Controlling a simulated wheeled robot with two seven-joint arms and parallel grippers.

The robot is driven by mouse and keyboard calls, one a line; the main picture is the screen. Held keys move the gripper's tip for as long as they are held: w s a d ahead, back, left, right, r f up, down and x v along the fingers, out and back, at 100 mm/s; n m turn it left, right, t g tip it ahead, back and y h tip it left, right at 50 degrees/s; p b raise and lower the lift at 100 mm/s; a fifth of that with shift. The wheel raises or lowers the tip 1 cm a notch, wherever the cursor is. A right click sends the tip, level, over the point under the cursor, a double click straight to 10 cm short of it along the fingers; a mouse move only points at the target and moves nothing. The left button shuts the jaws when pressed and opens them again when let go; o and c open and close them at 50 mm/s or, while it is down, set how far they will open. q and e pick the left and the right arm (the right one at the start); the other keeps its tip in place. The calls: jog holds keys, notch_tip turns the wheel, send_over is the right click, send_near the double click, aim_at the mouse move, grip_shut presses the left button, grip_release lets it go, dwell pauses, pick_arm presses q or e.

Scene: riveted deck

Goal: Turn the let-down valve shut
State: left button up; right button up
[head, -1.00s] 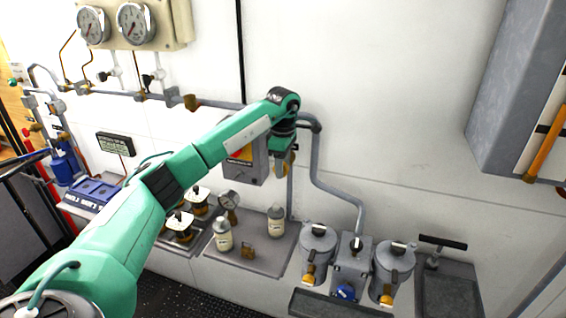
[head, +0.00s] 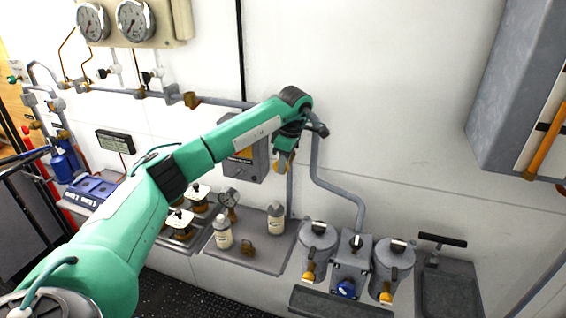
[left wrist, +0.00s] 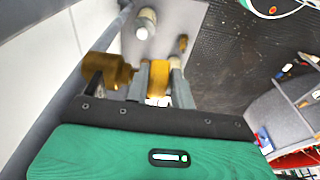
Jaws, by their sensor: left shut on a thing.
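The let-down valve shows in the left wrist view as a brass body (left wrist: 108,70) beside my fingers, with a yellow-orange handle (left wrist: 158,78). My left gripper (left wrist: 159,84) is shut on that handle, with one grey finger on each side. In the head view my left gripper (head: 283,160) is at the wall, just right of a grey box (head: 243,164). My wrist hides most of the valve there, so its handle angle is hard to tell. My right gripper is not in view.
A grey pipe (head: 315,160) bends down the wall close to my wrist. Below are a grey shelf (head: 262,262) with bottles and a small gauge, and grey canisters (head: 318,245). A large grey cabinet (head: 515,95) hangs at the right. The wall between is clear.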

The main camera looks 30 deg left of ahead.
pick_arm(q)
jog(key=y, duration=0.2)
jog(key=shift+d+g+y, duration=0.25)
jog(key=shift+g+y, duration=0.05)
jog(key=y, duration=0.1)
jog(key=y+p, duration=0.1)
jog(key=shift+w+d+f+g+y, duration=0.1)
jog(key=shift+d+g+y, duration=0.05)
jog(key=shift+g+y, duration=0.2)
jog(key=y+p, duration=0.3)
jog(key=p, duration=0.1)
jog(key=shift+d+f+g+y, duration=0.2)
jog(key=shift+g+y, duration=0.15)
jog(key=shift+f+y+p, duration=0.15)
jog(key=shift+y+p, duration=0.55)
jog(key=shift+y, duration=0.1)
jog(key=y+p, duration=0.1)
jog(key=f+g+y, duration=0.1)
jog(key=y, duration=0.1)
jog(key=shift+p, duration=0.35)
jog(key=shift+f+g+y, duration=0.2)
jog(key=shift+g+y, duration=0.1)
jog(key=shift+y, duration=0.6)
jog(key=shift+p, duration=0.3)
jog(key=shift+f+y, duration=0.15)
jog(key=shift+y, duration=0.15)
